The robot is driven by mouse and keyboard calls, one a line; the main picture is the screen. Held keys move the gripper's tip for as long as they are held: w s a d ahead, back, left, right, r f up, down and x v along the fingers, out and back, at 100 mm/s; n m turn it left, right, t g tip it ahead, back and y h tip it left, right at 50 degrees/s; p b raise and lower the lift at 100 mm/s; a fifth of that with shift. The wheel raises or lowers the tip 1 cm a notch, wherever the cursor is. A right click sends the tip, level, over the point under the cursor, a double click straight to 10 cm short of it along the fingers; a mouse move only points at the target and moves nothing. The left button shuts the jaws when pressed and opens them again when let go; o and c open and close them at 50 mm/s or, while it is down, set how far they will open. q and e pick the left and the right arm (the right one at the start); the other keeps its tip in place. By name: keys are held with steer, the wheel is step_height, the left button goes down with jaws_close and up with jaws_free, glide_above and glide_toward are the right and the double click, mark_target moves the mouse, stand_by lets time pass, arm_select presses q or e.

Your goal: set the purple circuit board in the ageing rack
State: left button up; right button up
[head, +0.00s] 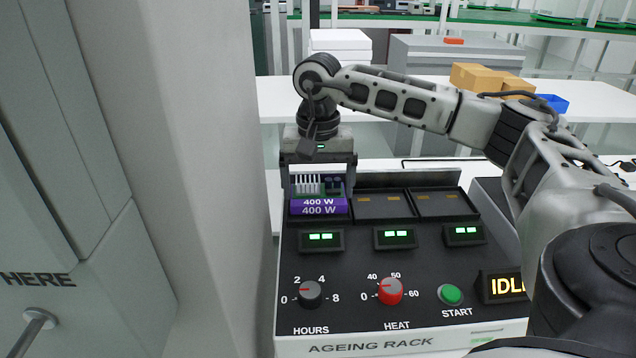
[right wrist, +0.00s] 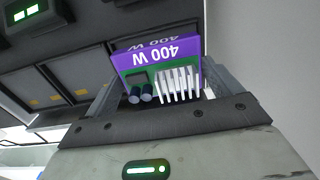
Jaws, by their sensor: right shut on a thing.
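The purple circuit board (head: 320,206) is marked 400 W and carries white fins and dark cylinders on green. It is at the leftmost bay of the ageing rack (head: 362,262) in the head view. My right gripper (head: 319,185) is above that bay, with its fingers on both sides of the board. In the right wrist view the board (right wrist: 155,60) sits between the fingers (right wrist: 158,85), its label upside down. Whether the board rests fully on the bay floor cannot be told. My left gripper is not in view.
Two other bays (head: 384,205) to the right look empty. The rack front has a black HOURS knob (head: 311,294), a red HEAT knob (head: 390,291), a green START button (head: 450,294) and an IDLE display (head: 503,287). A pale wall (head: 180,150) stands close on the left.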

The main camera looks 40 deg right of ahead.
steer(key=shift+f, duration=0.2)
stand_by(0.6)
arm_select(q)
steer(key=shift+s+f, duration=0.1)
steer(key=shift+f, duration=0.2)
arm_select(e)
steer(key=shift+f, duration=0.4)
stand_by(0.3)
steer(key=o, duration=0.8)
steer(key=shift+o, duration=0.2)
steer(key=shift+r, duration=0.2)
arm_select(q)
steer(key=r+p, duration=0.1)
steer(key=p, duration=0.2)
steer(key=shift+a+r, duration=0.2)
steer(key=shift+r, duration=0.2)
arm_select(e)
step_height(320, 180, up, 16)
steer(key=shift+f, duration=0.2)
